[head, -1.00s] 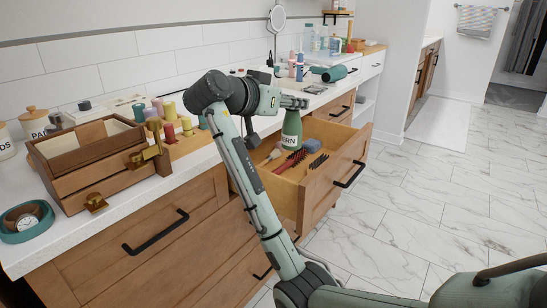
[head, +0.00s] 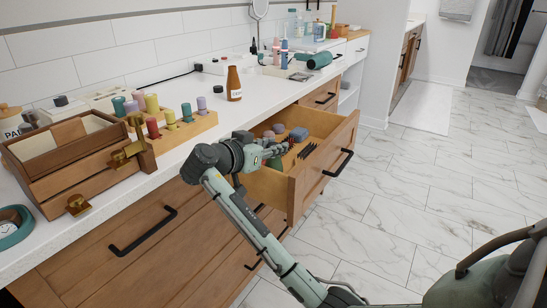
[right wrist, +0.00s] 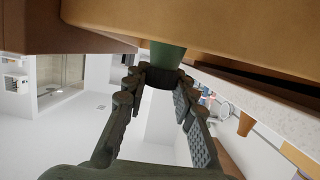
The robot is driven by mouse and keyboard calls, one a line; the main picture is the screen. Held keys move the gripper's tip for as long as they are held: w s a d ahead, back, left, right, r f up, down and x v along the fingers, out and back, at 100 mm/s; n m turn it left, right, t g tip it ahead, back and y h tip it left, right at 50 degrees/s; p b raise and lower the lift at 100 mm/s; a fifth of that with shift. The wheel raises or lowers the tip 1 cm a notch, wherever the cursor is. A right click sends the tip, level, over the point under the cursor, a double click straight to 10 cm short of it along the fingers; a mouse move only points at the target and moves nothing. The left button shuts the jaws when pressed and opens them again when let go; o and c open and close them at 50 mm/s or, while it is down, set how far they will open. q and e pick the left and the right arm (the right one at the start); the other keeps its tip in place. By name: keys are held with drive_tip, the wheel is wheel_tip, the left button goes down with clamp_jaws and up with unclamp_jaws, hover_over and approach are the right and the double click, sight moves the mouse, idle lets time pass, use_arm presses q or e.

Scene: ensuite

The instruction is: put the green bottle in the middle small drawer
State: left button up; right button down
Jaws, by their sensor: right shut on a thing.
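The green bottle (head: 275,163) is mostly hidden in the head view by my right gripper (head: 268,146) and the drawer wall. The open wooden drawer (head: 323,167) has a black handle and stands pulled out below the counter. In the right wrist view my right gripper (right wrist: 160,77) is shut on the bottle's dark cap, and its green body (right wrist: 167,56) runs behind the drawer's wooden edge. The bottle sits low at the drawer's near left side; whether it touches the drawer floor cannot be told. My left gripper is not in view.
The drawer holds a blue block (head: 299,134), a dark comb (head: 307,150) and other small items. A brown bottle (head: 234,84), a wooden organizer (head: 70,158) and colored spools crowd the counter. The floor (head: 430,205) at right is clear.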

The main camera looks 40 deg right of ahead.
sight(270, 160)
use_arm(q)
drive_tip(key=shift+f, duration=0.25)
use_arm(e)
drive_tip(key=shift+f, duration=1.65)
drive_tip(key=shift+f, duration=0.2)
drive_tip(key=c, duration=1.3)
unclamp_jaws()
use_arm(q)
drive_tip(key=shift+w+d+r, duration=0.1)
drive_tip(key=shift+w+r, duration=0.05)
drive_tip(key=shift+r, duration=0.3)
use_arm(e)
drive_tip(key=shift+o, duration=0.2)
